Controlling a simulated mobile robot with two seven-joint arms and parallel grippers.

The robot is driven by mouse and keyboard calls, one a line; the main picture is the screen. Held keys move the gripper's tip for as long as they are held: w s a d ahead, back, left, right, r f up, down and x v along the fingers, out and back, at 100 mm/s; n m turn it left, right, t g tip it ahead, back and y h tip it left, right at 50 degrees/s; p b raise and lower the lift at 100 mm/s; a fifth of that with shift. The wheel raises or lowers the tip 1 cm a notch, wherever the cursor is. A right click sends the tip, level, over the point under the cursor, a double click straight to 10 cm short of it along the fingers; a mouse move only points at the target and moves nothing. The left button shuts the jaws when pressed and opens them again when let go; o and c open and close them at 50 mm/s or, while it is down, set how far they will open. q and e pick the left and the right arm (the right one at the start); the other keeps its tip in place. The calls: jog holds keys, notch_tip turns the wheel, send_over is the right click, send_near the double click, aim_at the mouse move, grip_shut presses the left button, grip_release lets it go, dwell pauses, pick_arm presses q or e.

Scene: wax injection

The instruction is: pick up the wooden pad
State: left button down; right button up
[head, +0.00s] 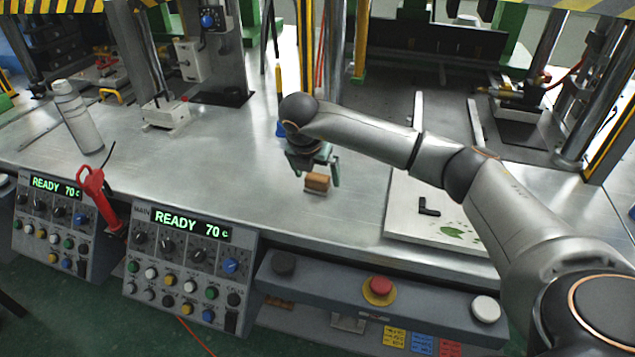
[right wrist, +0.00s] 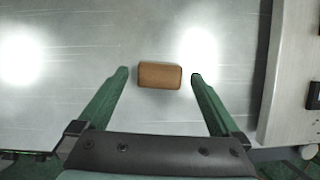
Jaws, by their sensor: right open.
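The wooden pad (head: 317,183) is a small brown block on the metal table (head: 230,190), near the middle of the head view. In the right wrist view the wooden pad (right wrist: 160,75) lies between the two green fingertips, with a gap on each side. My right gripper (head: 320,180) is above the table, pointing down at the pad, and open; it also shows in the right wrist view (right wrist: 159,76). It holds nothing. My left gripper is not in the head view.
A light plate (head: 410,215) with a black L-shaped piece (head: 429,207) lies right of the pad. Control panels (head: 185,262) and a red emergency button (head: 380,287) line the front edge. A spray can (head: 78,117) and a red tool (head: 97,195) are at left.

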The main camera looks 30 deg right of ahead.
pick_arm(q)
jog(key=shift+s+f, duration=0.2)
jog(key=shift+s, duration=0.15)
pick_arm(e)
jog(key=shift+x, duration=1.15)
jog(key=c, duration=1.3)
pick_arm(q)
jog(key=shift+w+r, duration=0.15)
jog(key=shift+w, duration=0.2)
pick_arm(e)
jog(key=shift+r, duration=0.15)
jog(key=shift+r, duration=0.55)
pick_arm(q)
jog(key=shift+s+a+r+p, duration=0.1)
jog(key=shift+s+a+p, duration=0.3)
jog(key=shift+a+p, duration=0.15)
pick_arm(e)
jog(key=s+a+r, duration=0.3)
jog(key=r, duration=0.1)
jog(key=s+a+r, duration=0.3)
jog(key=a, duration=0.1)
jog(key=s+a+r, duration=0.3)
jog(key=r, duration=0.1)
jog(key=shift+a+r, duration=0.35)
jog(key=shift+a, duration=0.05)
